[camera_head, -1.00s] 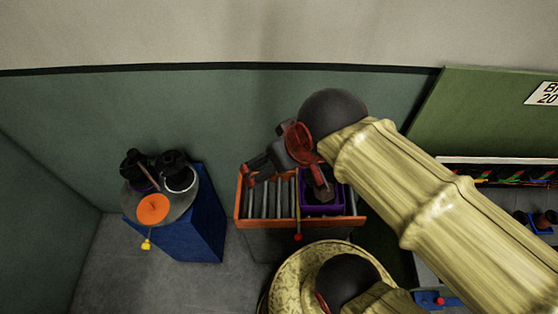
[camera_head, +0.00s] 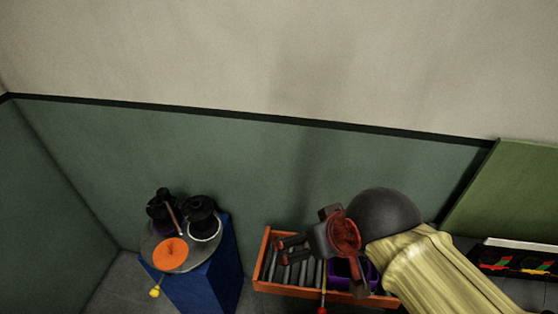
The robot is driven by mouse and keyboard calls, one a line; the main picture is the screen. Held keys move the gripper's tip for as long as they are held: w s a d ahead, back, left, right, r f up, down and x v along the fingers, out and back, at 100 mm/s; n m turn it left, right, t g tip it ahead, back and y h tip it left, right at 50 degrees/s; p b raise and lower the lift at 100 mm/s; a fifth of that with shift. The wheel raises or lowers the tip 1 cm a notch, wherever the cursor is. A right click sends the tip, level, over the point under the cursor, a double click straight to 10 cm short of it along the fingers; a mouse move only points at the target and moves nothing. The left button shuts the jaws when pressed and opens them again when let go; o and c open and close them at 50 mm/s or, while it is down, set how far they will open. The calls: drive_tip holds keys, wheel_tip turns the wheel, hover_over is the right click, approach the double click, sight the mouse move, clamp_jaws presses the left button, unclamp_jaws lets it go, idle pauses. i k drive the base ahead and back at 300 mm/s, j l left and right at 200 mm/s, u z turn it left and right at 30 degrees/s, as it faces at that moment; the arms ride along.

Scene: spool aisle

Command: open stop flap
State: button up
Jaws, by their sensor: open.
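An orange-framed roller tray (camera_head: 264,262) with grey rollers stands low against the green wall. A short lever with a red knob (camera_head: 322,310) hangs at its front edge. I cannot clearly make out a stop flap; my gripper and arm cover part of the tray. My gripper (camera_head: 281,251) is open and empty, its fingers pointing left above the rollers. I cannot tell whether it touches anything. A purple bin (camera_head: 367,273) sits at the right end of the tray, mostly hidden behind my wrist.
Left of the tray stands a blue pedestal (camera_head: 215,275) with a round grey top. At the right is a black rack (camera_head: 515,262) with coloured items. A gap separates pedestal and tray.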

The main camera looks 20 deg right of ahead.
sight(322, 309)
drive_tip(key=k+j+z, duration=0.1)
drive_tip(key=k+z, duration=0.2)
drive_tip(key=z, duration=0.2)
drive_tip(key=k+l, duration=0.2)
drive_tip(key=k, duration=0.15)
drive_tip(key=k+l+u, duration=0.1)
drive_tip(key=l, duration=0.3)
drive_tip(key=k+l, duration=0.2)
drive_tip(key=l, duration=0.2)
drive_tip(key=u, duration=0.05)
